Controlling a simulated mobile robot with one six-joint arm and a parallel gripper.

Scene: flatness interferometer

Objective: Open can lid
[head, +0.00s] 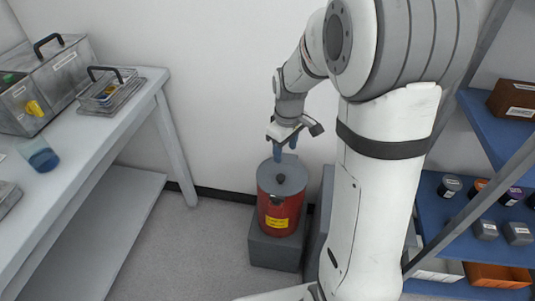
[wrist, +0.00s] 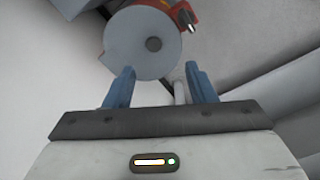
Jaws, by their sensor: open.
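The red can (head: 279,208) with a yellow label stands upright on a grey block on the floor.
The grey block (head: 274,247) stands by the wall. A white bench (head: 105,127) at left holds metal boxes (head: 55,70), a small tray (head: 106,95) and a blue beaker (head: 40,156). Blue shelves (head: 440,205) with small jars stand at right. Floor left of the can is clear.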

